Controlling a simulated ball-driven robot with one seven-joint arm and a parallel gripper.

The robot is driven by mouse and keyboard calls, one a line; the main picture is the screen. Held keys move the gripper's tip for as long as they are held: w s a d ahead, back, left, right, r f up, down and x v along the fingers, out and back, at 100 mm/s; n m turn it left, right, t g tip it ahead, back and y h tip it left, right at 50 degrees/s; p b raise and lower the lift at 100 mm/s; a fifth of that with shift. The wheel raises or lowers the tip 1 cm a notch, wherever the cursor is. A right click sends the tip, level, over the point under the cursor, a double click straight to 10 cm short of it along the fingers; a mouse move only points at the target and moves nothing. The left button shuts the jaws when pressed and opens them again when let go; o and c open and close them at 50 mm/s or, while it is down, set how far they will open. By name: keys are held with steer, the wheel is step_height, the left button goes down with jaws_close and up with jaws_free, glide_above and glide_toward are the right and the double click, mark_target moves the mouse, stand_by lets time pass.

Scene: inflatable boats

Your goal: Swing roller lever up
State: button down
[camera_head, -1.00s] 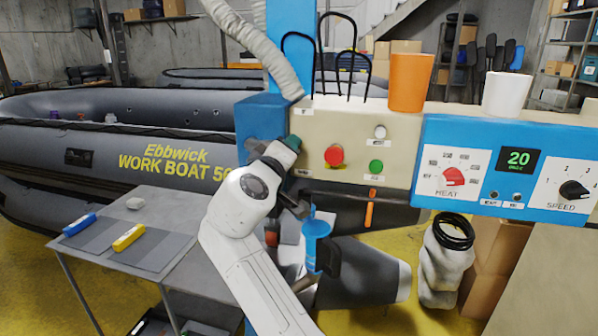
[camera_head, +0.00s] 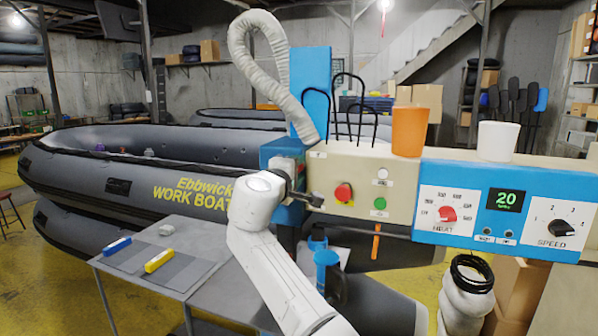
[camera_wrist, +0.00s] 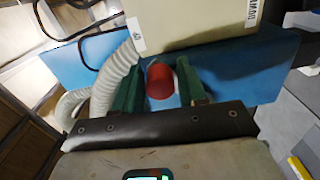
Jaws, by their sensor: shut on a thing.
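In the wrist view, my gripper (camera_wrist: 160,92) has its two green fingers on either side of a red, rounded knob (camera_wrist: 159,80), which I take to be the roller lever's handle. The fingers are shut on it. A blue housing (camera_wrist: 235,70) lies behind. In the head view, my gripper (camera_head: 293,178) is at the left end of the cream control box (camera_head: 325,172), beside the blue column (camera_head: 311,95). There my own wrist hides the knob and fingertips. The lever's arm and pivot cannot be made out.
A red button (camera_head: 344,192) and a green button (camera_head: 380,203) are close right of my gripper. An orange cup (camera_head: 410,130) and a white cup (camera_head: 497,140) stand on the machine. A pale hose (camera_head: 255,70) loops above. A grey table (camera_head: 200,234) stands lower left.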

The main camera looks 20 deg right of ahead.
steer(key=shift+a+r, duration=0.35)
steer(key=shift+r, duration=0.15)
steer(key=c, duration=1)
jaws_free()
steer(key=shift+o, duration=1)
steer(key=shift+w+f, duration=0.1)
steer(key=shift+w, duration=0.05)
steer(key=shift+f, duration=0.1)
steer(key=shift+f, duration=0.1)
steer(key=shift+a, duration=0.1)
steer(key=b+v, duration=0.2)
steer(key=v, duration=0.8)
steer(key=shift+s+b, duration=0.35)
steer(key=shift+b, duration=0.05)
steer(key=shift+f, duration=0.1)
